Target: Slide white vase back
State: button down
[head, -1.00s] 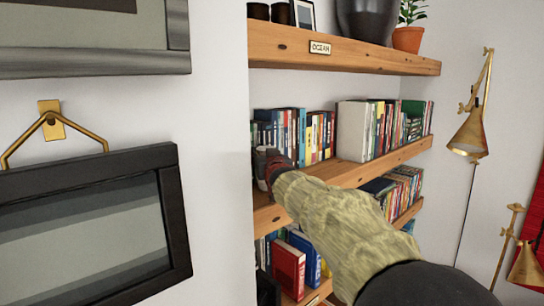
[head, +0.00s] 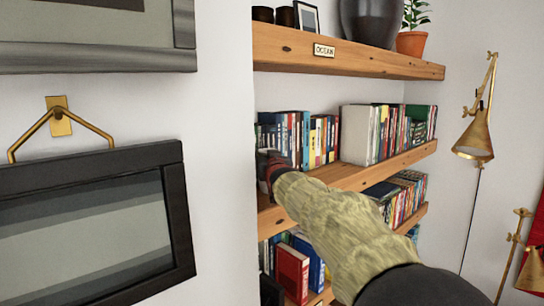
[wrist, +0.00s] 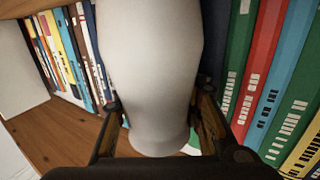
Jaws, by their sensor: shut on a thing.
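The white vase (wrist: 150,70) fills the middle of the wrist view, upright on the wooden shelf (wrist: 55,135). My gripper (wrist: 158,120) is shut on it, with one finger on each side of its lower body. Books stand close on both sides of the vase. In the head view my gripper (head: 268,170) is at the left end of the middle shelf (head: 345,178), beside the wall edge. The vase cannot be made out there, hidden by the gripper and wall.
Books (head: 300,138) stand behind the gripper, and more books (head: 385,130) fill the shelf's right part. An upper shelf (head: 350,57) hangs above with a dark pot. A brass lamp (head: 474,140) is on the right wall. A framed picture (head: 90,225) hangs at left.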

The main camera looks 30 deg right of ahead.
jog(key=shift+w+f, duration=0.1)
jog(key=shift+f, duration=0.25)
jog(key=c, duration=1.1)
grip_release()
jog(key=shift+w+d, duration=0.15)
jog(key=shift+r, duration=0.15)
jog(key=v, duration=1.2)
jog(key=shift+s+d, duration=0.3)
